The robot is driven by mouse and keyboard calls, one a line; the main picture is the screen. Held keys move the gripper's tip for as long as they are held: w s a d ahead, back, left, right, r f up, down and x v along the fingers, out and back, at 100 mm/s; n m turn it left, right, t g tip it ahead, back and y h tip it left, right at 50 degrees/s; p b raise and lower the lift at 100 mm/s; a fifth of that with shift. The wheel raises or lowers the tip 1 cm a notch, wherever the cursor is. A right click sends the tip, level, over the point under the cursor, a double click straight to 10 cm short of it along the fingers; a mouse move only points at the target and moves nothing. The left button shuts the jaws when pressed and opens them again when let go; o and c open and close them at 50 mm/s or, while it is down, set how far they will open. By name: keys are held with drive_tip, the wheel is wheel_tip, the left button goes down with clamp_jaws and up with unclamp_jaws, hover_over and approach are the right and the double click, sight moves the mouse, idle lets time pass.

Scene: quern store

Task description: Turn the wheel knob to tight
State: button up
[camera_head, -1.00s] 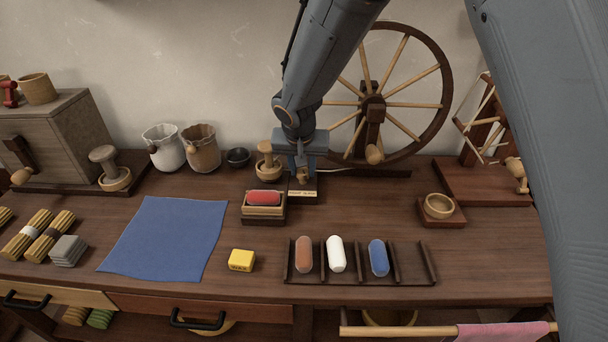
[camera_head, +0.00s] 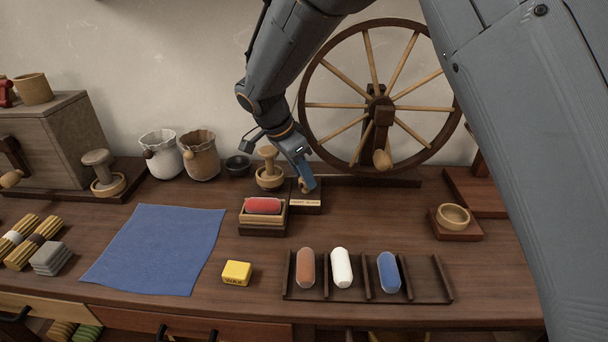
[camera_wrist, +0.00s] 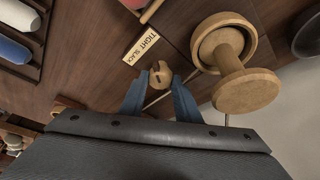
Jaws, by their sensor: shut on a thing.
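The wheel knob (camera_wrist: 161,76) is a small round wooden knob with a dark slot, on a dark block in front of the spinning wheel (camera_head: 381,103). A pale label (camera_wrist: 141,46) beside it reads TIGHT and SLACK; it also shows in the head view (camera_head: 305,203). My gripper (camera_wrist: 160,88) is shut on the knob, with a blue finger on each side. In the head view my gripper (camera_head: 306,184) reaches down tilted and hides much of the knob. I cannot tell which word the knob points to.
A wooden stamp-like piece in a round cup (camera_wrist: 236,60) stands close beside the knob. A rack (camera_head: 430,291) holds brown, white and blue rolls. A blue cloth (camera_head: 155,247) lies left.

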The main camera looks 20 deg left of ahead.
drive_tip(key=shift+m+g+h, duration=0.3)
drive_tip(key=shift+m+g, duration=0.1)
drive_tip(key=shift+m, duration=0.7)
drive_tip(key=shift+p, duration=0.3)
drive_tip(key=o, duration=1)
drive_tip(key=shift+a, duration=0.1)
drive_tip(key=shift+r, duration=0.1)
drive_tip(key=v, duration=0.7)
drive_tip(key=shift+a+r, duration=0.15)
drive_tip(key=shift+r, duration=0.1)
